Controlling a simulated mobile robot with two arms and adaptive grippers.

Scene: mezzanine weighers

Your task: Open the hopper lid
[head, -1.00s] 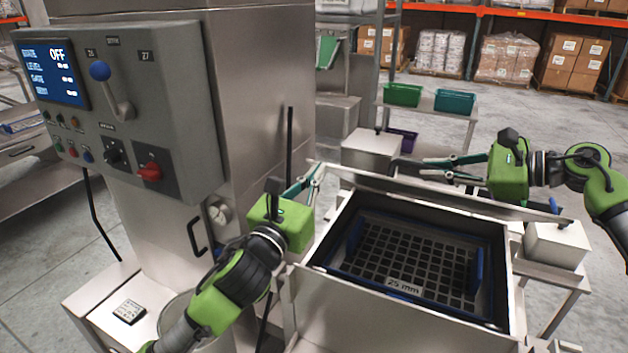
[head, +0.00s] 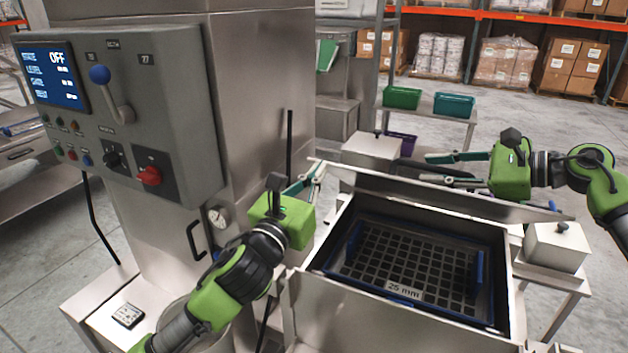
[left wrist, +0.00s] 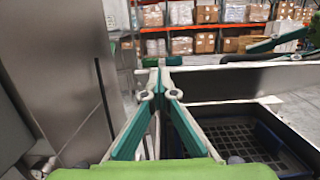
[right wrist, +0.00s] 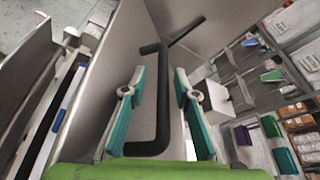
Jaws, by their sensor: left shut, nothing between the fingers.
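The hopper (head: 390,325) shows an open top in the head view, with a dark grid (head: 415,262) marked "25 mm" inside. Its metal lid (head: 445,196) stands raised along the far side of the opening, seen nearly edge-on. In the right wrist view a black bar handle (right wrist: 161,105) on the lid's panel appears between the spread fingers of my right gripper (head: 426,169); contact cannot be told. That gripper is open, beyond the lid. My left gripper (head: 320,168) is shut and empty, with its tips close to the lid's left end. Both tips show together in the left wrist view (left wrist: 162,88).
A control cabinet (head: 180,110) with a screen reading OFF and a metal column stand at left. Behind the hopper are a lidded metal box (head: 372,150) and green bins (head: 402,96). Another metal box (head: 555,248) stands at right. Open floor lies beyond.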

